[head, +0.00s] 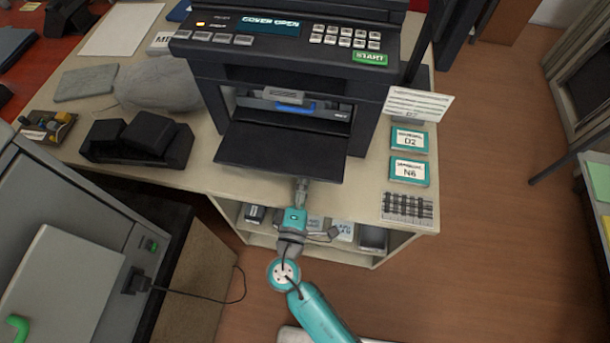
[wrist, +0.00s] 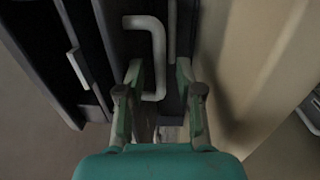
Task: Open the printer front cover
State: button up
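The dark printer (head: 290,50) stands on the table, and its display seems to read "COVER OPEN". Its front cover (head: 280,155) is folded down and lies out toward me. In the opening behind it a cartridge with a blue part (head: 290,105) shows. My gripper (head: 301,186) is at the cover's front edge, right of the middle. In the wrist view my gripper (wrist: 160,70) has its two fingers apart, with a light grey bent handle (wrist: 155,55) ahead and partly between them. I cannot tell whether a finger touches the handle.
A black cartridge-like unit (head: 138,142) and a grey bag (head: 170,86) lie left of the printer. Teal-edged boxes (head: 409,139) and a sign (head: 418,103) are at the right. A shelf (head: 350,252) with boxes is under the tabletop. Open floor (head: 480,230) lies to the right.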

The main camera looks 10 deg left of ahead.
jog(key=s, duration=1)
jog(key=shift+a+f, duration=0.15)
jog(key=shift+f, duration=0.15)
jog(key=shift+s, duration=0.1)
